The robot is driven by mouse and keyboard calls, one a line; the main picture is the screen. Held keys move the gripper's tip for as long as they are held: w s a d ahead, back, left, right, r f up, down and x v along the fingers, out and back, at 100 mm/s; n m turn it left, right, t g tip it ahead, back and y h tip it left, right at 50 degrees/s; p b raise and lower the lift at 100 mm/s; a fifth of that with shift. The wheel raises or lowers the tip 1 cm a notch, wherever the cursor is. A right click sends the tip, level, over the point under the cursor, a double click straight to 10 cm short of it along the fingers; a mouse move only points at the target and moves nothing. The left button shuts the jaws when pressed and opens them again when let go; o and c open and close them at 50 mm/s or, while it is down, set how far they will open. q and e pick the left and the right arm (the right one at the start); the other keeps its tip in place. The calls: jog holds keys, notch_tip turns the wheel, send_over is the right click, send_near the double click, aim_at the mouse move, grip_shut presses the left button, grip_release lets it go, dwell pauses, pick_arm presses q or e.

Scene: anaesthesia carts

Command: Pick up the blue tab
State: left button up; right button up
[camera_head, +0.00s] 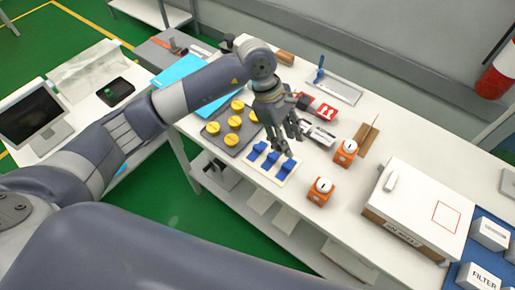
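Several blue tabs (270,159) stand in a row on a pale plate (254,171) near the front edge of the white table. My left gripper (285,143) hangs over the far side of this row, pointing down. Its fingers look spread apart, with nothing visible between them. The fingertips are close to the tabs at the middle and right of the row; I cannot tell whether they touch. My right gripper is not in view.
A grey board with yellow knobs (234,122) lies to the left of the tabs. Two orange blocks (320,191) (345,153) stand to the right, and a large white box (418,205) further right. A red item (326,112) lies behind the gripper.

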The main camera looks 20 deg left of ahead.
pick_arm(q)
jog(key=w+a+y, duration=0.3)
jog(key=a+y, duration=0.1)
jog(key=a, duration=0.5)
jog(key=p, duration=0.1)
send_over(258, 147)
jog(key=f, duration=0.4)
jog(key=shift+a+f, duration=0.25)
jog(key=shift+a, duration=0.1)
jog(key=shift+d+f+p, duration=0.1)
jog(key=shift+f+p, duration=0.5)
jog(key=shift+f, duration=0.05)
notch_tip(258, 147, down, 4)
jog(key=shift+d+r+p, duration=0.15)
jog(key=shift+r+p, duration=0.05)
jog(key=shift+p, duration=0.45)
jog(key=shift+f, duration=0.35)
jog(key=shift+c, duration=0.6)
jog(key=c, duration=0.7)
